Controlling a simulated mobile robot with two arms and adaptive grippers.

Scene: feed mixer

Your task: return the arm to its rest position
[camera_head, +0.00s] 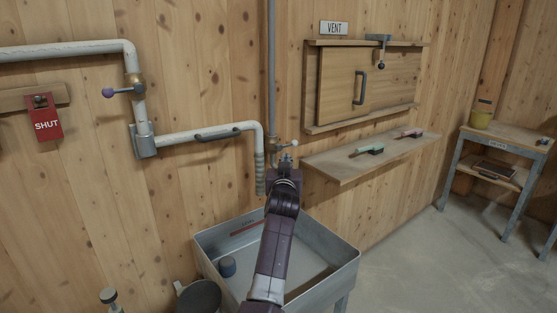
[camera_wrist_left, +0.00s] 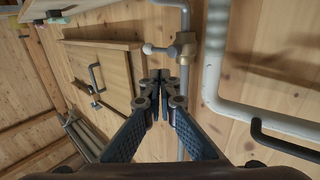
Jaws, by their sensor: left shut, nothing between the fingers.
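My left arm (camera_head: 272,248) reaches forward over the metal trough, and my left gripper (camera_head: 285,163) is at its far end near the wall. In the left wrist view the gripper's fingertips (camera_wrist_left: 160,78) are together with nothing between them. Just beyond them is a small valve (camera_wrist_left: 183,48) with a pale lever on a vertical pipe; in the head view this valve (camera_head: 284,145) shows just above the gripper. Whether the fingers touch it cannot be told. My right gripper is not in view.
The metal trough (camera_head: 341,258) stands below the arm. A white pipe (camera_head: 190,138) with a black handle runs along the wall to the left. A wooden shelf (camera_head: 345,172) and a sliding hatch (camera_head: 340,85) are to the right. The floor (camera_head: 430,260) at right is clear.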

